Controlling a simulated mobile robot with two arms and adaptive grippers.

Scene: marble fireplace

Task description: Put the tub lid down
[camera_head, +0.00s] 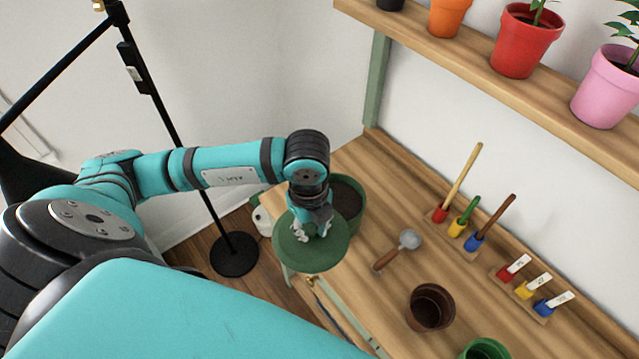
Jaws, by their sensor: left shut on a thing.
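A round dark green tub lid (296,252) is held level by my left gripper (312,232), which is shut on it from above. The lid is at the table's left front edge and partly overhangs it. Behind it stands a green tub (357,222), open, with dark soil (347,198) showing inside. The lid and my gripper hide the tub's near part. I cannot tell whether the lid touches the tub or the table. My right gripper is not in view.
On the wooden table (400,276) lie a trowel (397,250) and a brown pot (430,306); a green pot (485,350) is in front. Racks of coloured holders (472,242) line the back. A shelf (480,75) with potted plants overhangs the wall side. A black stand (234,254) is on the floor.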

